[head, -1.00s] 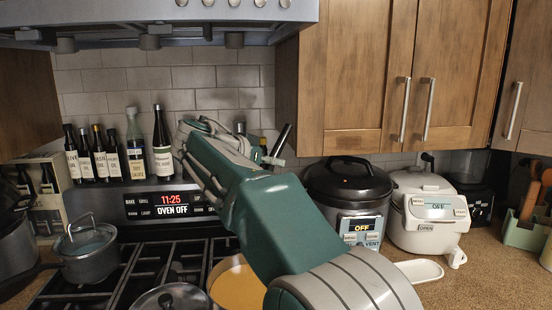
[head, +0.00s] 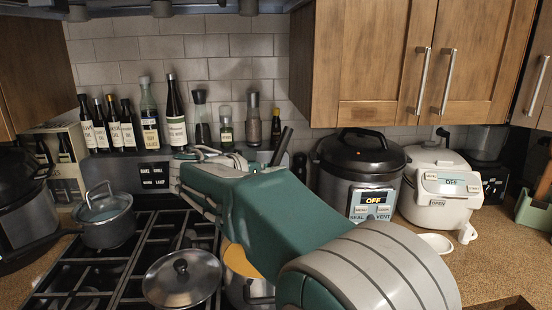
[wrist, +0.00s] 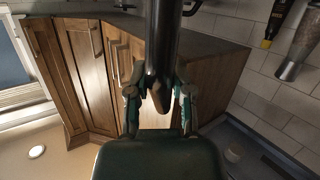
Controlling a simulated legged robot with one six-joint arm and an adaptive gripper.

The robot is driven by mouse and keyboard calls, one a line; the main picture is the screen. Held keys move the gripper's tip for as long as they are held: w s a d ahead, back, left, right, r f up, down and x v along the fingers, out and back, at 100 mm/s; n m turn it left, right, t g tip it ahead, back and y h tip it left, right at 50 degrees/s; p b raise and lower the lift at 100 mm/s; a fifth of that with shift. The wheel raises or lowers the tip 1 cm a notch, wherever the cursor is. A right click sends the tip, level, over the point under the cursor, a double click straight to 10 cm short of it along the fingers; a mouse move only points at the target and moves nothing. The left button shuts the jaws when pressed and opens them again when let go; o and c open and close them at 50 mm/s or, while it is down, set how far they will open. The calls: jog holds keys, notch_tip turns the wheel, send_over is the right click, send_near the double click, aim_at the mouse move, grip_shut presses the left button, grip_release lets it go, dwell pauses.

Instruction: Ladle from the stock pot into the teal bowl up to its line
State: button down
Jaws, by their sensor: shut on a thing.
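The stock pot (head: 240,290) stands on the stove, largely hidden behind my arm. A strip of its golden contents (head: 238,262) shows. In the wrist view my gripper (wrist: 159,97) is shut on a dark handle (wrist: 161,45), probably the ladle's, which runs up between the two fingers. The ladle's bowl end is not visible. In the head view a dark handle end sticks up behind my arm (head: 282,145). The teal bowl is not seen in either view.
A lid with a knob (head: 182,277) lies left of the stock pot. A small lidded pot (head: 103,218) sits on the left burner. Bottles (head: 150,125) line the back. A pressure cooker (head: 357,180), a white rice cooker (head: 437,190) and a small white dish (head: 436,243) stand right.

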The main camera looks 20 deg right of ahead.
jog(key=shift+d+f, duration=0.2)
jog(key=shift+f, duration=0.9)
jog(key=shift+g+y, duration=0.4)
jog(key=shift+y, duration=0.2)
jog(key=shift+f, duration=2.15)
notch_tip(320, 180, down, 3)
jog(key=y, duration=0.1)
jog(key=g+y, duration=0.1)
jog(key=y, duration=0.1)
jog(key=shift+r+g, duration=0.2)
jog(key=shift+g, duration=0.1)
jog(key=w+d+r+n+g+y, duration=0.1)
jog(key=w+d+r+g+y, duration=0.2)
jog(key=d, duration=0.7)
jog(key=shift+w+d+r+y, duration=0.2)
jog(key=shift+w+r+y, duration=0.9)
jog(key=shift+w+r, duration=0.85)
jog(key=shift+s+a, duration=0.1)
jog(key=shift+a, duration=0.05)
